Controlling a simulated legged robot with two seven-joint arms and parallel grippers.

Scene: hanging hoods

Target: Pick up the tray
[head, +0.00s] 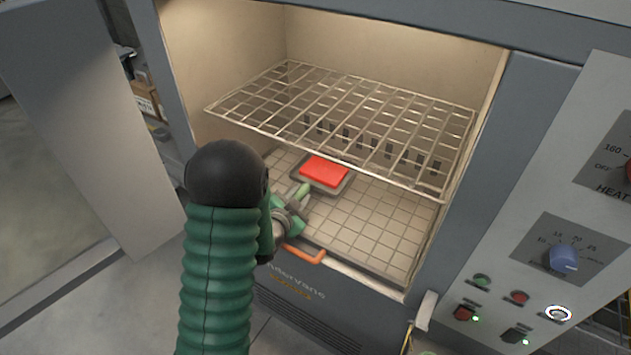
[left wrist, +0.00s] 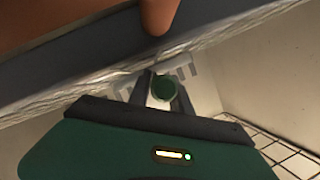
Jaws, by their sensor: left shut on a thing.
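A small dark grey tray (head: 345,184) with a red block (head: 325,170) on it is inside the open oven, low over the gridded floor, below the wire rack. I cannot tell whether it touches the floor. My left gripper (head: 303,191) reaches in through the opening from the front left, its fingers at the tray's near left edge. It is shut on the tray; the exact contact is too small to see. In the left wrist view my gripper's fingers (left wrist: 165,92) are close together in the middle, and the tray is not clearly made out. My right gripper is not in view.
The wire rack (head: 345,118) spans the oven above the tray. The gridded oven floor (head: 375,228) is clear to the right. An orange handle (head: 303,254) is on the front, below the opening. The open door (head: 85,110) stands at left. A control panel (head: 560,240) is at right.

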